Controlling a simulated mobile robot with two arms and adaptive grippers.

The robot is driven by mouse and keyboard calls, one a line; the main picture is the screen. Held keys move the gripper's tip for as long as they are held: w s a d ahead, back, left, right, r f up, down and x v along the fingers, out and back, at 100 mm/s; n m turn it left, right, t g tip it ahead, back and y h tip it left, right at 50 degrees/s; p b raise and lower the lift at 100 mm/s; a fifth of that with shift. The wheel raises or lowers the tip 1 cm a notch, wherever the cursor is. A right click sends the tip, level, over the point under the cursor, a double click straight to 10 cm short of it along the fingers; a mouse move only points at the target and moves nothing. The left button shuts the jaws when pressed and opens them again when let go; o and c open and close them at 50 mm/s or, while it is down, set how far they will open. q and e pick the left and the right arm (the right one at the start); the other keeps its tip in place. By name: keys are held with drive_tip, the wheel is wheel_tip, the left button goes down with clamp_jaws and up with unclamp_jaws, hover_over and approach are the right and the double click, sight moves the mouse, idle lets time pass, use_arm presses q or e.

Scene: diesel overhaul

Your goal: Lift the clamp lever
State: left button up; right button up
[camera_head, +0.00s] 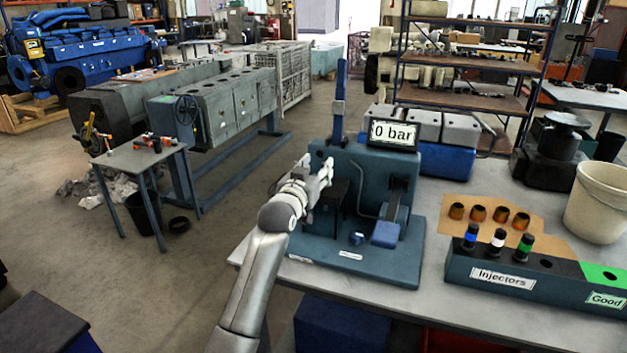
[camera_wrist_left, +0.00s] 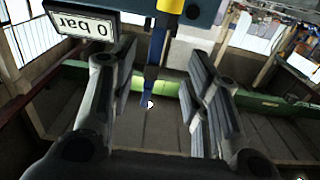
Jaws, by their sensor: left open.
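A teal test stand (camera_head: 352,245) stands on the table with a "0 bar" display (camera_head: 394,135). A tall blue lever (camera_head: 340,100) rises upright at its back left. A dark arm with a blue pad (camera_head: 386,234) slopes down at its front right. I cannot tell for sure which is the clamp lever. My left gripper (camera_head: 326,172) is open at the stand's left side, in front of the tall lever's lower part. In the left wrist view, the blue lever (camera_wrist_left: 156,55) appears between the open fingers (camera_wrist_left: 160,110), which hold nothing. The display (camera_wrist_left: 82,24) appears upside down there.
An injector rack (camera_head: 530,280) with several injectors stands at the right, before a tan mat (camera_head: 462,228) with several brown cups. A white bucket (camera_head: 597,200) is at the far right. Table surface (camera_head: 440,300) in front of the rack is clear.

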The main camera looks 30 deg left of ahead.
use_arm(q)
drive_tip(key=v, duration=0.4)
drive_tip(key=shift+s+r+b, duration=0.15)
drive_tip(key=shift+s+b, duration=0.05)
drive_tip(key=shift+b, duration=0.15)
drive_tip(key=shift+s+r, duration=0.1)
drive_tip(key=shift+s, duration=0.1)
drive_tip(key=shift+w, duration=0.1)
